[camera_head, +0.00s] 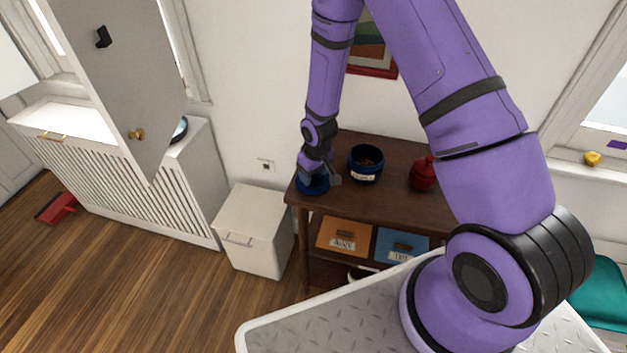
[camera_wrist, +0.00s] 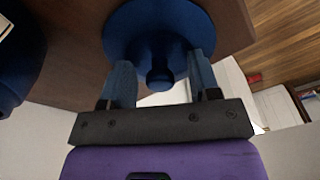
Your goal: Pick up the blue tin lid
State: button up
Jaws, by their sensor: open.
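The blue tin lid (camera_head: 313,186) lies on the left end of the dark wooden table's top. In the wrist view the lid (camera_wrist: 158,24) is a round blue disc with a knob that points toward my gripper. My gripper (camera_wrist: 160,75) is open, with one finger on each side of the knob. In the head view my gripper (camera_head: 318,178) is right over the lid and hides part of it. I cannot tell whether the fingers touch the knob.
The open blue tin (camera_head: 365,165) with a label stands to the right of the lid. A red lidded pot (camera_head: 423,175) stands further right on the dark table (camera_head: 350,203). A white bin (camera_head: 254,232) stands on the floor at left, near an open grey door (camera_head: 120,75).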

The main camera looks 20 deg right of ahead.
jog(key=c, duration=1)
